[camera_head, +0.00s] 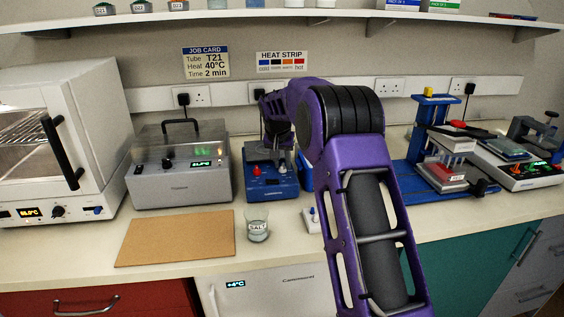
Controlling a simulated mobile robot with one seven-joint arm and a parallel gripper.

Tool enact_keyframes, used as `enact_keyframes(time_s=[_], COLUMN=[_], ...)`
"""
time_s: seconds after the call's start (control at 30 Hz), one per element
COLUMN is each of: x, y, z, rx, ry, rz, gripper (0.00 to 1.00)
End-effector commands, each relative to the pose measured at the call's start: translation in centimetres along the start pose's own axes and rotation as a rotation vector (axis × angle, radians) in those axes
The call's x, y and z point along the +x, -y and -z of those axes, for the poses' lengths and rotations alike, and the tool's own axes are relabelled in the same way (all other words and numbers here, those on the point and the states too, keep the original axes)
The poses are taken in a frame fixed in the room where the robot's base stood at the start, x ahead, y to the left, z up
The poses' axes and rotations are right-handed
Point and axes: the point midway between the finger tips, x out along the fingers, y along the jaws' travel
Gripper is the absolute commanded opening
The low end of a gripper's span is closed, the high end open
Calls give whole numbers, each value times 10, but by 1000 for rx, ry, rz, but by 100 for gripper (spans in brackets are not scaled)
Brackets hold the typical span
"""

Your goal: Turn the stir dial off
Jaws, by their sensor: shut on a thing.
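A blue stirrer unit (272,188) stands on the bench behind my purple arm. A red knob (257,170) shows on its front left. A second small knob (283,169) shows to the right. I cannot tell from their markings which is the stir dial. My gripper (279,143) is dark and partly hidden by my own arm, just above the unit. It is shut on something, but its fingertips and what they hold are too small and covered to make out.
A grey water bath (180,184) is at left of the unit, beside a white oven (60,125). A glass beaker (257,226) and a brown board (174,250) lie in front. Blue-framed equipment (437,140) stands at right. A shelf (300,16) runs above.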

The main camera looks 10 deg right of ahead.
Motion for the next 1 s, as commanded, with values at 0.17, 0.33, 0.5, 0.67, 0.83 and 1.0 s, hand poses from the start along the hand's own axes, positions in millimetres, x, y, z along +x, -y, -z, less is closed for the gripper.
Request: enact_keyframes(time_s=[0.17,0.33,0.5,0.67,0.83,1.0], x=[-2,-2,-1,-1,0,0], y=[-2,-2,-3,-2,-2,-2], z=[1,1,1,1,1,1], rx=[-113,-216,-295,-340,-360,-363], ry=[1,1,0,0,0,-1], rz=[49,91,123,142,149,150], gripper=[0,0,0,0,0,0])
